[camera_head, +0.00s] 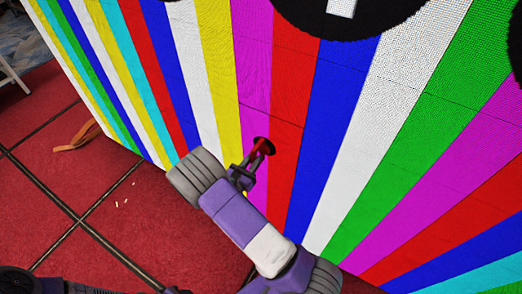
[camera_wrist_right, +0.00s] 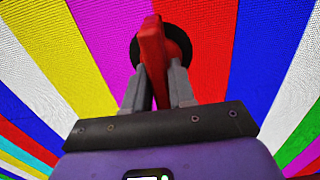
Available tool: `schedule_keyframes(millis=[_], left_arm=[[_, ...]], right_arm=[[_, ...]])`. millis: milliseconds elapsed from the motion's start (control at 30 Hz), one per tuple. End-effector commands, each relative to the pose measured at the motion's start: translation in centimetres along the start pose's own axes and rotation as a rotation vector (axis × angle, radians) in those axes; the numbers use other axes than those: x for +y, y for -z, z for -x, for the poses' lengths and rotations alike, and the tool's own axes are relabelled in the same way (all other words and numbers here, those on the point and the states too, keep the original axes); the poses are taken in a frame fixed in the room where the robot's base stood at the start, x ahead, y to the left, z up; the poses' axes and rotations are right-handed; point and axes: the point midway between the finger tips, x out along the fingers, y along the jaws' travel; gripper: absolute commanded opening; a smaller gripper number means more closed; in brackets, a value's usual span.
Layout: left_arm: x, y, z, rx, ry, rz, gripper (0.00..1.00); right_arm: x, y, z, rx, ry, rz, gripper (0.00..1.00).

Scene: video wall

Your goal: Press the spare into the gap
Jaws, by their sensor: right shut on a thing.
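The video wall (camera_head: 335,130) fills most of the head view with coloured stripes. My right gripper (camera_head: 254,166) is shut on a red handle (camera_wrist_right: 151,50), close in front of the wall. A black round disc (camera_head: 264,143) sits behind the handle, at the border of a magenta and a red stripe. The disc also shows in the right wrist view (camera_wrist_right: 180,43), partly hidden by the handle and fingers. It appears to be against the wall face, though contact is unclear. No separate outline of the spare or open gap can be made out. My left gripper is out of view.
Red floor (camera_head: 48,125) with dark seams lies left of the wall. A tan strap-like item (camera_head: 77,137) lies near the wall's lower left edge. Small pale bits (camera_head: 123,203) are on the floor. A white stand (camera_head: 12,78) shows at the far left.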

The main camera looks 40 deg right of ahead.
Motion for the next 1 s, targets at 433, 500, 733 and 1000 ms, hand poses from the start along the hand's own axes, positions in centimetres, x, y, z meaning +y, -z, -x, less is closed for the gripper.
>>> schedule_keyframes(millis=[433, 500, 733, 1000], left_arm=[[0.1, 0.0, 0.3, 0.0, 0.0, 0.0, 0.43], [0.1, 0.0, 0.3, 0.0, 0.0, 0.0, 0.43], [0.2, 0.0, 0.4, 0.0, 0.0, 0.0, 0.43], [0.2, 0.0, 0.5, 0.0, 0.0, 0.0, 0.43]], right_arm=[[0.1, -0.2, 2.1, -0.003, -0.003, 0.0, 0.0], [0.1, -0.2, 2.4, -0.003, -0.002, 0.0, 0.0], [0.0, -0.2, 3.4, -0.003, -0.002, 0.0, 0.0], [0.0, -0.3, 4.6, -0.003, -0.002, 0.0, 0.0]])
